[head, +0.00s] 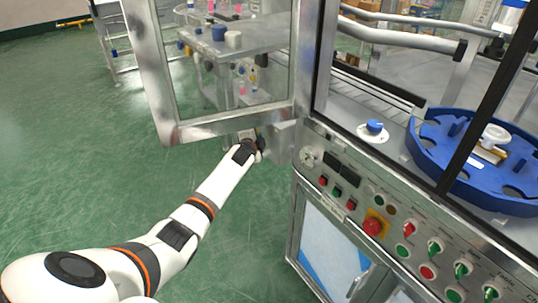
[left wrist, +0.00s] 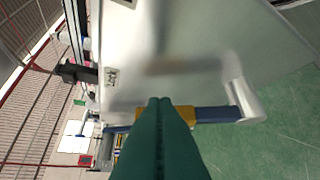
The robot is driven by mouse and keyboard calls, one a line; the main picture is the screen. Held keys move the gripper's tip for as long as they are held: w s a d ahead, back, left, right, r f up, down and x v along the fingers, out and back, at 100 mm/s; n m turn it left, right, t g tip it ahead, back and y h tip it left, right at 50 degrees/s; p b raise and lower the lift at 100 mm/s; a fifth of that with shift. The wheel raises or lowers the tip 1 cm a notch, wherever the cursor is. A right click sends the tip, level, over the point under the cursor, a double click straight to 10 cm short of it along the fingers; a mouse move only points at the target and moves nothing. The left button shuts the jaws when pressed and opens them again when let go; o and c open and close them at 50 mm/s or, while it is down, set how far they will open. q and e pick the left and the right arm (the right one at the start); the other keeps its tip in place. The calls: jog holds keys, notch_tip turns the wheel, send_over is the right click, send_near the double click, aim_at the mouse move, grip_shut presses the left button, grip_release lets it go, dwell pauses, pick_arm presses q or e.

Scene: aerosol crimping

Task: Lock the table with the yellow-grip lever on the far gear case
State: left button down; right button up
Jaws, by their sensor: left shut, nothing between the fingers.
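My left gripper (head: 256,146) reaches the grey metal gear case (head: 284,142) beside the machine's near left corner. In the left wrist view its teal fingers (left wrist: 160,104) are shut together with nothing between them. Just beyond the fingertips is a lever with a yellow grip (left wrist: 183,113) and a blue section (left wrist: 214,114), joining a pale metal arm (left wrist: 242,98). The fingers overlap part of the lever in that view; I cannot tell whether they touch it. The gear case's flat face (left wrist: 200,50) fills the upper middle there. My right gripper is out of view.
A framed clear door (head: 225,128) stands open above my left forearm. The control panel (head: 372,226) with buttons and switches runs to the right. A blue round table (head: 450,178) sits inside the machine. Green floor (head: 90,170) is clear at left.

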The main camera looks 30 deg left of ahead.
pick_arm(q)
jog(key=shift+w+a, duration=0.15)
jog(key=shift+a, duration=0.2)
dwell(0.4)
jog(key=shift+r, duration=0.1)
